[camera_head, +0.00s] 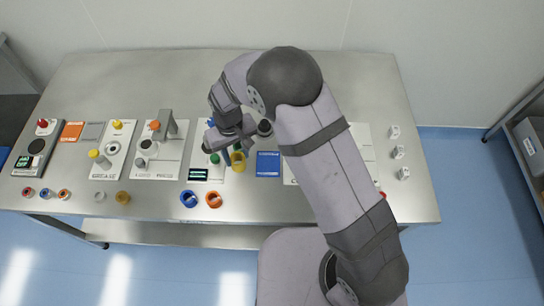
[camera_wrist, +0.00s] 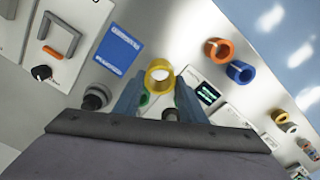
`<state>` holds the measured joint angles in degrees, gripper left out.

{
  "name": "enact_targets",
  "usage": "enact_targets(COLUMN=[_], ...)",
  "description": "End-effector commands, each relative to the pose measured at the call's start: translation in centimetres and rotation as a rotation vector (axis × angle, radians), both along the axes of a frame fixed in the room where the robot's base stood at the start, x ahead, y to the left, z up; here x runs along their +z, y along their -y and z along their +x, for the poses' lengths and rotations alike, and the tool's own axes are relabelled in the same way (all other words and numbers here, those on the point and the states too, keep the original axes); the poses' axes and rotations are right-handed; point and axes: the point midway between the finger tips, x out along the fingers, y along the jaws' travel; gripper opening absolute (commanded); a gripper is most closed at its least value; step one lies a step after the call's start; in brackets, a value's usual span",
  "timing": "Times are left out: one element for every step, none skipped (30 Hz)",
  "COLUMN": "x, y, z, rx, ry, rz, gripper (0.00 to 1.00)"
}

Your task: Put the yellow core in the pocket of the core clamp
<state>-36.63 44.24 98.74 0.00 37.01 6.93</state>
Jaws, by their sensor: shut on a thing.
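The yellow core (camera_head: 238,160) is a short hollow ring. It also shows in the wrist view (camera_wrist: 151,78), held between the two fingertips. My gripper (camera_head: 234,148) is shut on it, over the white panel (camera_head: 198,160) with a green button and a small display; the wrist view shows my gripper (camera_wrist: 158,92) too. How far the core is above the panel is hard to tell. My arm and gripper cover part of this panel. The labels are too small to read, so I cannot tell which fixture is the core clamp, and I cannot make out its pocket.
A blue ring (camera_head: 188,199) and an orange ring (camera_head: 213,200) lie near the front edge. A blue card (camera_head: 268,164) lies right of the core. To the left stands a fixture (camera_head: 170,152) with a grey post. Bare steel lies along the table's back left.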

Motion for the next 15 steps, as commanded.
enact_targets(x=[-0.3,-0.5,-0.7,-0.8,-1.0,-1.1,-1.2,-1.3,-1.3,-1.3,-1.2,-1.0,-0.8,-0.6,-0.2], y=[0.4,0.7,1.1,1.5,2.0,2.8,3.4,4.2,5.3,6.2,7.1,8.4,9.4,10.4,11.5], z=[0.3,0.5,0.9,1.2,1.7,2.4,3.1,3.8,4.7,5.6,6.4,7.5,8.3,9.1,10.0], rx=[-0.010,-0.018,-0.031,-0.044,-0.059,-0.082,-0.102,-0.124,-0.156,-0.181,-0.207,-0.243,-0.268,-0.295,-0.324], ry=[0.000,0.000,0.000,0.001,0.001,0.003,0.003,0.003,0.003,0.004,0.004,0.005,0.006,0.006,0.006], rz=[0.000,0.000,0.000,0.001,0.001,0.002,0.002,0.002,0.002,0.003,0.003,0.003,0.004,0.004,0.004], gripper=[0.18,0.18,0.18,0.18,0.18,0.18,0.18,0.18,0.18,0.18,0.18,0.18,0.18,0.18,0.18])
